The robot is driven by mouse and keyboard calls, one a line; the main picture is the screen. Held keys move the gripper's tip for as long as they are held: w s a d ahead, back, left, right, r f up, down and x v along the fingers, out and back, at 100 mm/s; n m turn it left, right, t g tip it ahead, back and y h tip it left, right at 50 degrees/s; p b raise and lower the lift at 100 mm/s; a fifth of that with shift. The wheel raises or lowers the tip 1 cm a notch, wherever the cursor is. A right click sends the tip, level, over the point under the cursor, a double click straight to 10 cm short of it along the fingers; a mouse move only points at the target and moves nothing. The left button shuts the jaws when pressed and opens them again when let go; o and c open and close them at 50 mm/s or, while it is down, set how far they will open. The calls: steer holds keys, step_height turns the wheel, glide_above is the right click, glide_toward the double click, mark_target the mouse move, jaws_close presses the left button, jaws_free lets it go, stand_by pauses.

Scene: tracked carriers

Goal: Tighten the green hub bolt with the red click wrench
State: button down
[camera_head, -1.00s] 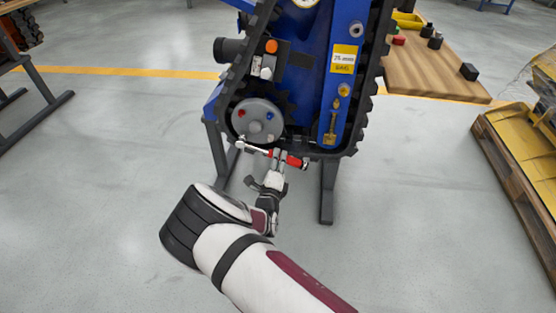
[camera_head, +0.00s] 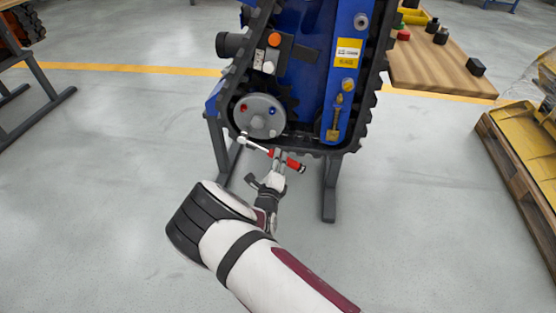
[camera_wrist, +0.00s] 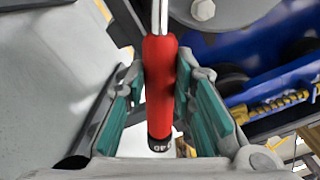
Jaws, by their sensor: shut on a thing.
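My gripper (camera_head: 279,157) is shut on the red handle of the click wrench (camera_head: 294,164), below the tracked carrier's lower edge. In the wrist view the red handle (camera_wrist: 159,85) stands between the two green-padded fingers, its dark end toward the camera. The wrench's silver shaft slopes up left to its head (camera_head: 241,140), at the lower left rim of the grey round hub (camera_head: 258,104). A red bolt and a blue bolt show on the hub's face. I make out no green bolt; whether the wrench head sits on one I cannot tell.
The blue carrier frame (camera_head: 303,60) with its black track (camera_head: 233,84) stands on dark legs. A wooden table (camera_head: 435,72) with small blocks is at the upper right. A pallet (camera_head: 518,165) with yellow parts is at the right. The floor around my arm is clear.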

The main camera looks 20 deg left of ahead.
steer(key=shift+a+f+m+b, duration=0.35)
steer(key=shift+f+m+b, duration=0.15)
steer(key=shift+m, duration=0.1)
stand_by(0.3)
step_height(320, 180, up, 7)
steer(key=d+n+p, duration=0.2)
steer(key=n+p, duration=0.3)
steer(key=n, duration=0.2)
steer(key=shift+w+r+p, duration=0.2)
steer(key=shift+p, duration=0.2)
stand_by(1.1)
steer(key=shift+d+f, duration=0.1)
steer(key=shift+f+m, duration=0.55)
steer(key=shift+m, duration=0.05)
